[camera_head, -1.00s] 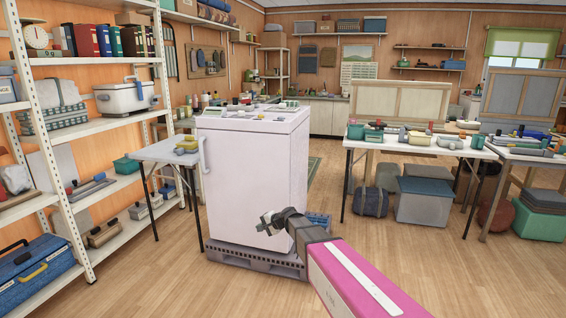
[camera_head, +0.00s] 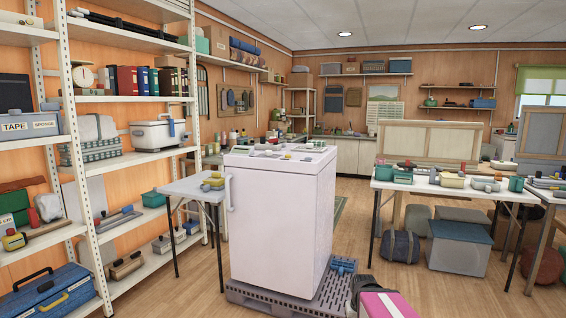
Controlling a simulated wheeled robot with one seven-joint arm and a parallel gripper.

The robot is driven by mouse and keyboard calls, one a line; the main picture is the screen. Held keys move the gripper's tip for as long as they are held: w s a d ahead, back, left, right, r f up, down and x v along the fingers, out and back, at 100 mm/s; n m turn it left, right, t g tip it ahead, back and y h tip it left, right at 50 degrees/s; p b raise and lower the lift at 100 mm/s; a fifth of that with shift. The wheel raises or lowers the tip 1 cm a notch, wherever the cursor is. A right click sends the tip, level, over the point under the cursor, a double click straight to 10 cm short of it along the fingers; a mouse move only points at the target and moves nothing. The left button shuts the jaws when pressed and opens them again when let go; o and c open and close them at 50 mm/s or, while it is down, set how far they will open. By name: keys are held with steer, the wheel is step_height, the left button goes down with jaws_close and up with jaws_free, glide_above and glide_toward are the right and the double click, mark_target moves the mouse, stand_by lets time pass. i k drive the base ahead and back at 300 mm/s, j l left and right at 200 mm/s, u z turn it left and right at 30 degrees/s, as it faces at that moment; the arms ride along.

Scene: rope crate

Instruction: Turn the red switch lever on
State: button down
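I cannot make out a red switch lever anywhere in the head view. Small red bits show among the clutter on the shelves and benches, but they are too small to identify as a switch. Only a pink and dark section of my arm shows at the bottom edge, right of the white fridge-like cabinet (camera_head: 275,225). My gripper's fingers do not show, so their opening and any contact are hidden.
A small table (camera_head: 185,188) and white shelving (camera_head: 75,150) stand left. A cluttered workbench (camera_head: 455,190) stands right. Floor between cabinet and workbench is clear.

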mark_target(275, 140)
steer(key=i+j+u, duration=0.15)
steer(key=i, duration=0.3)
steer(key=i+j+u, duration=0.15)
steer(key=i, duration=0.3)
steer(key=i+j+u, duration=0.15)
steer(key=i, duration=0.3)
steer(key=j+u, duration=0.15)
steer(key=j, duration=0.4)
